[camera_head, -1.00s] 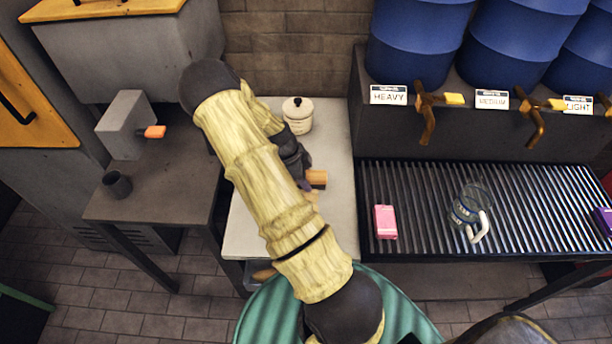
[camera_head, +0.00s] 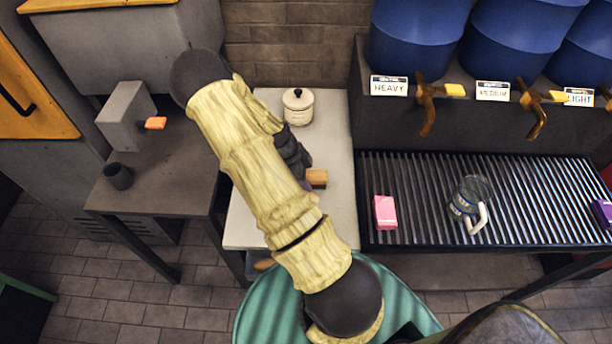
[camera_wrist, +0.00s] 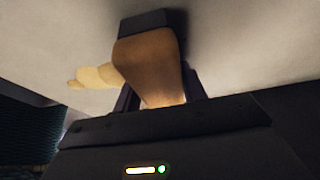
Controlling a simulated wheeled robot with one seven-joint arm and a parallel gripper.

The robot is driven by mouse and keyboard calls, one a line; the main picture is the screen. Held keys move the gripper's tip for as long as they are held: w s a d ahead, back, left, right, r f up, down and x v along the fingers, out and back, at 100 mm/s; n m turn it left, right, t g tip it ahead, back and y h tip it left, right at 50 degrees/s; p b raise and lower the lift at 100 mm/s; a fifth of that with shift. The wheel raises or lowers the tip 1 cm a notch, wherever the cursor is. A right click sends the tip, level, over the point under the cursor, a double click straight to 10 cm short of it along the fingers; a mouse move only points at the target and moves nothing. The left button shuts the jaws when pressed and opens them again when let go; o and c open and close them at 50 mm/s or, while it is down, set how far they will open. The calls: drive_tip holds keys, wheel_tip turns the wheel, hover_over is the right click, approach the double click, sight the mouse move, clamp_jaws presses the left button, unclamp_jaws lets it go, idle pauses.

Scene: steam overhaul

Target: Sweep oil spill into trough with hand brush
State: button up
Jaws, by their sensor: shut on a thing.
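My gripper (camera_wrist: 158,92) is shut on a brown wooden piece (camera_wrist: 150,62), apparently the hand brush handle, with a dark block at its far end in the wrist view. In the head view my arm hides most of the gripper, and an orange-brown wooden end (camera_head: 317,178) shows just right of it, over the pale tabletop (camera_head: 335,215). A tan, rounded object (camera_wrist: 95,76) lies left of the held piece in the wrist view. I cannot make out an oil spill. A dark slatted grate (camera_head: 420,190), possibly over the trough, adjoins the tabletop on the right.
A lidded cream pot (camera_head: 298,107) stands at the back of the pale table. A pink box (camera_head: 385,212), a glass jug (camera_head: 467,203) and a purple box (camera_head: 602,213) are on the grate. Blue barrels (camera_head: 415,35) with taps stand behind. A dark cup (camera_head: 118,176) is on the left bench.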

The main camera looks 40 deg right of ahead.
drive_tip(key=shift+s+a+r+p, duration=0.1)
drive_tip(key=shift+s+a+p, duration=0.05)
drive_tip(key=shift+s+a, duration=0.4)
drive_tip(key=shift+s+a+p, duration=0.15)
drive_tip(key=shift+s+a, duration=0.15)
drive_tip(key=shift+s, duration=0.3)
drive_tip(key=shift+s+a, duration=0.95)
drive_tip(key=shift+s, duration=0.25)
drive_tip(key=shift+s+a, duration=0.9)
drive_tip(key=shift+s, duration=0.3)
drive_tip(key=shift+s, duration=0.1)
drive_tip(key=shift+s+a+f, duration=0.2)
drive_tip(key=shift+s+a, duration=0.7)
drive_tip(key=shift+s, duration=0.25)
